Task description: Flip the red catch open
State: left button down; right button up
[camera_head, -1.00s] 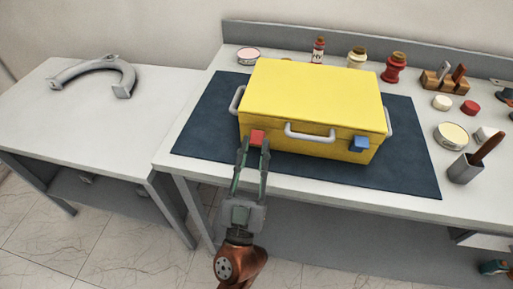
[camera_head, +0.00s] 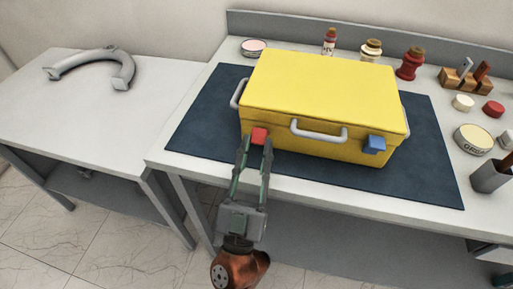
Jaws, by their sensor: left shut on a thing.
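A yellow case (camera_head: 322,92) with its lid down sits on a dark blue mat. The red catch (camera_head: 259,135) is on the left of its front face, and a blue catch (camera_head: 374,144) is on the right. A grey handle (camera_head: 318,132) is between them. My left gripper (camera_head: 256,142) reaches up from below, its two fingertips on either side of the red catch, shut on it. The fingertips partly cover the catch's lower sides. My right gripper is not in view.
The dark blue mat (camera_head: 428,182) leaves free room in front of the case. Jars, including a red jar (camera_head: 410,63), tins and a wooden tool block (camera_head: 465,82) stand behind and right. A grey curved part (camera_head: 95,62) lies on the left table (camera_head: 60,120).

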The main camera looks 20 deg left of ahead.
pick_arm(q)
jog(key=c, duration=1.6)
grip_release()
jog(key=shift+s+f, duration=0.45)
jog(key=v, duration=1)
jog(key=shift+s+f, duration=0.2)
jog(key=shift+s, duration=0.2)
